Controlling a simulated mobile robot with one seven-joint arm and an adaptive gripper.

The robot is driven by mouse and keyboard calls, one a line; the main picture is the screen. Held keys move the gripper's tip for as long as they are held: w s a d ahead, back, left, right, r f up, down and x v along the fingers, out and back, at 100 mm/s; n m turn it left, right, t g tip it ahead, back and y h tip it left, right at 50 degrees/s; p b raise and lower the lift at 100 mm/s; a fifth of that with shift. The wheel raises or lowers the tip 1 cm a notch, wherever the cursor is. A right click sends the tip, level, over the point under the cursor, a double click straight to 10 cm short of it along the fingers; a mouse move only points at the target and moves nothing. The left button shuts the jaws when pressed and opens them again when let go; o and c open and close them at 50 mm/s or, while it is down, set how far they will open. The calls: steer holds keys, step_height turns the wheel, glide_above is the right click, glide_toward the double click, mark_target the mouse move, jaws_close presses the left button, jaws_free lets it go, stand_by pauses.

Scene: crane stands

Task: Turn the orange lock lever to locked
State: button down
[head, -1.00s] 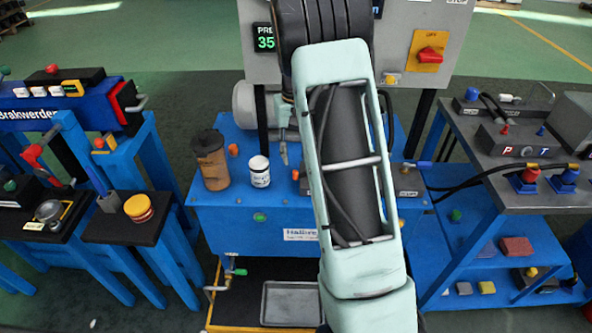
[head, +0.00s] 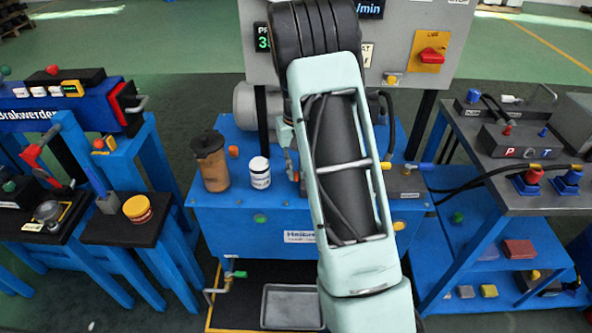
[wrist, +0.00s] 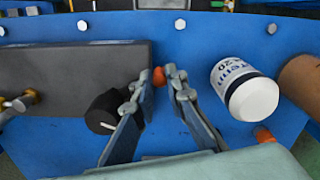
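A small orange piece (wrist: 158,77), perhaps the lock lever, shows between my fingertips in the wrist view. It stands on the blue top of the middle bench, and the fingers partly hide its sides. My gripper (wrist: 165,78) is open, with one finger on each side of it; I cannot tell whether they touch it. In the head view, my gripper (head: 289,158) is low over the bench, partly behind my arm. A second orange piece (wrist: 264,134) sits beyond the white bottle; it also shows in the head view (head: 233,151).
A white bottle (wrist: 250,95) and a brown cup (wrist: 303,78) stand right of my gripper in the wrist view. A black knob (wrist: 104,112) and a dark grey block (wrist: 75,72) are on its left. A panel (head: 395,45) rises behind the bench (head: 230,215).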

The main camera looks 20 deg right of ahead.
stand_by(0.5)
steer(key=shift+s+d+n, duration=0.15)
steer(key=shift+s+n, duration=0.35)
steer(key=shift+n, duration=0.2)
steer(key=shift+s+d+n, duration=0.15)
steer(key=shift+s+n, duration=0.3)
steer(key=shift+n, duration=0.25)
steer(key=s+n, duration=0.1)
steer(key=s+d+n, duration=0.1)
steer(key=n, duration=0.1)
steer(key=shift+s+d+n, duration=0.1)
steer(key=shift+d+n, duration=0.05)
steer(key=shift+n, duration=0.15)
steer(key=s+d+n+p, duration=0.1)
steer(key=n, duration=0.1)
steer(key=shift+d+n, duration=0.1)
steer(key=shift+n, duration=0.2)
steer(key=shift+s+d+n+p, duration=0.3)
steer(key=shift+d+n, duration=0.2)
steer(key=shift+n, duration=0.25)
steer(key=shift+s+d+n+p, duration=0.25)
steer(key=shift+d+n, duration=0.2)
steer(key=shift+n, duration=0.3)
steer(key=c, duration=1.9)
jaws_free()
steer(key=shift+c, duration=0.2)
